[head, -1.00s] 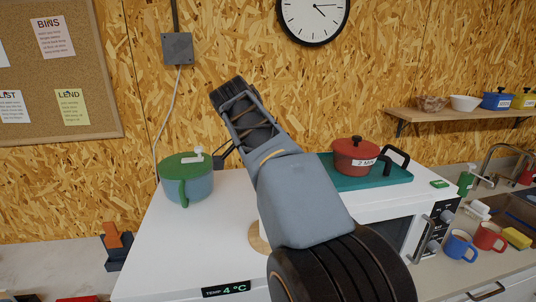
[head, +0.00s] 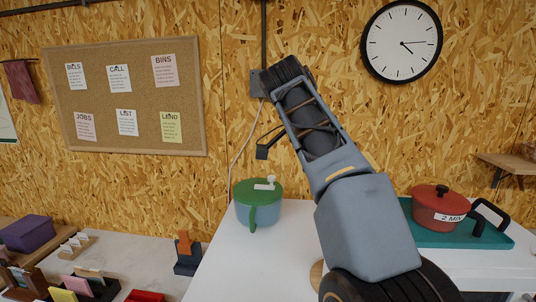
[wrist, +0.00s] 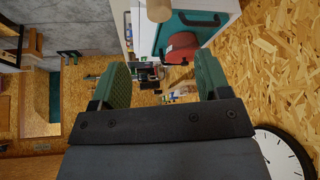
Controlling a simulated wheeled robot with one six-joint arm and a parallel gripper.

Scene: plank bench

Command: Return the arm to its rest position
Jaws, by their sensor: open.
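My gripper (wrist: 161,90) shows in the wrist view with its two green fingers wide apart and nothing between them. In the head view my grey arm rises from the lower right and leans up to the left in front of the chipboard wall; its fingers cannot be made out there. The arm stands between a blue pot with a green lid (head: 259,204) on its left and a red pot (head: 440,207) on its right. The red pot also shows in the wrist view (wrist: 181,48).
The white worktop (head: 245,268) carries both pots, the red one on a teal tray (head: 430,238). A round clock (head: 402,41) and a cork board (head: 128,98) hang on the wall. A purple box (head: 27,233) and several card holders stand at lower left.

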